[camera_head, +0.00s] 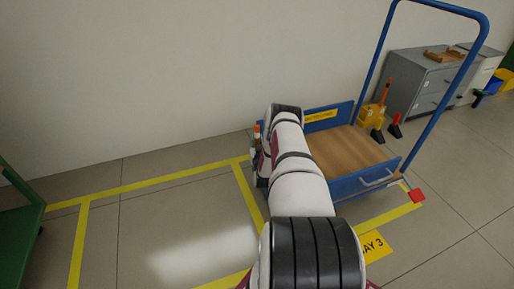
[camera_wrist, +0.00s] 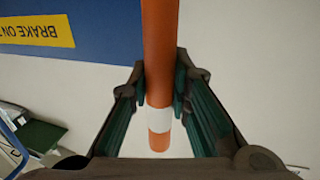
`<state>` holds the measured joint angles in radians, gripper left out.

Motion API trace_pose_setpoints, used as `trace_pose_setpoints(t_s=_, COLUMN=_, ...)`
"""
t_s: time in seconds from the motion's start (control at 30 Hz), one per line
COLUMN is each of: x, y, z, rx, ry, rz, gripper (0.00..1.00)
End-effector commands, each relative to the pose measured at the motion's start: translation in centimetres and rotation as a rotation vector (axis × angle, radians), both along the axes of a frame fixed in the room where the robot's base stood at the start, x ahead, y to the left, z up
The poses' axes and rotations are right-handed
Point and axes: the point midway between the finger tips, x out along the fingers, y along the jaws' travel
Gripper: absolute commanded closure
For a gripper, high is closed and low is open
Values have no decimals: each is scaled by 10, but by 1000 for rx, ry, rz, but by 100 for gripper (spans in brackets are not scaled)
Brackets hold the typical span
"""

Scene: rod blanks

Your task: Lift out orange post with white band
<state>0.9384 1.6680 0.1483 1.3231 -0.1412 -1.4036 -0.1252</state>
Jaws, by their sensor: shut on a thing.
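The orange post (camera_wrist: 159,45) with a white band (camera_wrist: 160,121) runs down the middle of the wrist view. Its near end shows below the band, and its other end runs out of the top of the picture. My gripper (camera_wrist: 160,83) is shut on the post, one dark finger on each side, just beyond the band. In the head view a small orange and white piece (camera_head: 257,133) shows at the left edge of my arm. My arm hides the gripper there, and I cannot tell whether the post's far end is in anything.
A blue-framed cart (camera_head: 338,152) with a wooden deck stands beyond my arm, its blue side panel (camera_wrist: 100,22) close behind the post. Yellow-lined floor at left is clear.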

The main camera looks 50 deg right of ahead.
Motion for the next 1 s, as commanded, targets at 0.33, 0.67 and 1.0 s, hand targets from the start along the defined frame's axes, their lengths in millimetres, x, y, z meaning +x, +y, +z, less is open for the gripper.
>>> trace_pose_setpoints(t_s=0.33, x=1, y=0, z=24, rx=-3, ry=-1, rz=1, gripper=98)
trace_pose_setpoints(t_s=0.67, x=1, y=0, z=82, rx=-2, ry=-1, rz=0, gripper=98)
trace_pose_setpoints(t_s=1.0, x=1, y=0, z=143, rx=-1, ry=-1, rz=1, gripper=98)
